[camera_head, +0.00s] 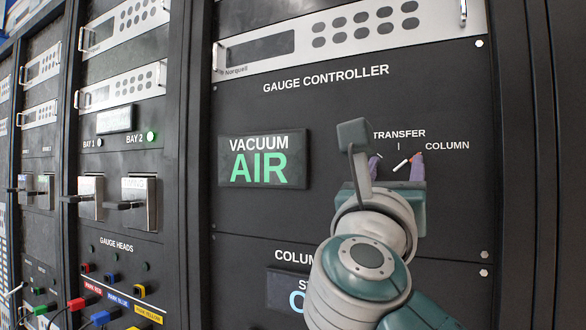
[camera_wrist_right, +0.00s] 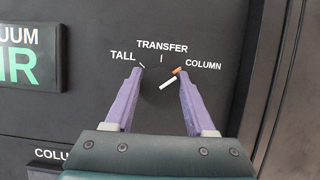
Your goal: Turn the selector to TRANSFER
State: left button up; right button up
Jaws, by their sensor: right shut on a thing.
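The selector (camera_wrist_right: 160,88) is a dark round knob on the black panel, with a white pointer bar and an orange tip. The bar slants up to the right, toward the COLUMN label (camera_wrist_right: 203,65). The TRANSFER label (camera_wrist_right: 162,45) is above the knob over a short tick, and TALL (camera_wrist_right: 122,57) is at its left. My right gripper (camera_wrist_right: 159,78) is shut on the selector, one purple finger on each side. In the head view the selector (camera_head: 401,165) shows between the fingers of my right gripper (camera_head: 396,162); TALL is hidden there. My left gripper is not in view.
A display reading VACUUM AIR (camera_head: 264,160) is left of the selector. A gauge controller unit (camera_head: 350,35) with buttons and handles is above. Racks with bay levers (camera_head: 138,200) and coloured plugs (camera_head: 100,318) stand further left. My right arm partly covers a lower display (camera_head: 290,290).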

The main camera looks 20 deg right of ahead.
grip_shut()
jog(key=n+p, duration=0.1)
jog(key=n+t+y+p, duration=0.1)
jog(key=n, duration=0.1)
jog(key=shift+r+n+t, duration=0.2)
jog(key=shift+n+t, duration=0.1)
jog(key=n+y+p, duration=0.2)
jog(key=n+p, duration=0.2)
jog(key=n+t+y+p, duration=0.1)
jog(key=n+y+p, duration=0.1)
jog(key=n+p, duration=0.1)
jog(key=shift+n+t+p, duration=0.3)
jog(key=shift+n+p, duration=0.1)
jog(key=shift+f+n+y+p, duration=0.2)
jog(key=shift+n+y+p, duration=0.3)
jog(key=shift+n+p, duration=0.75)
jog(key=o, duration=1.2)
grip_release()
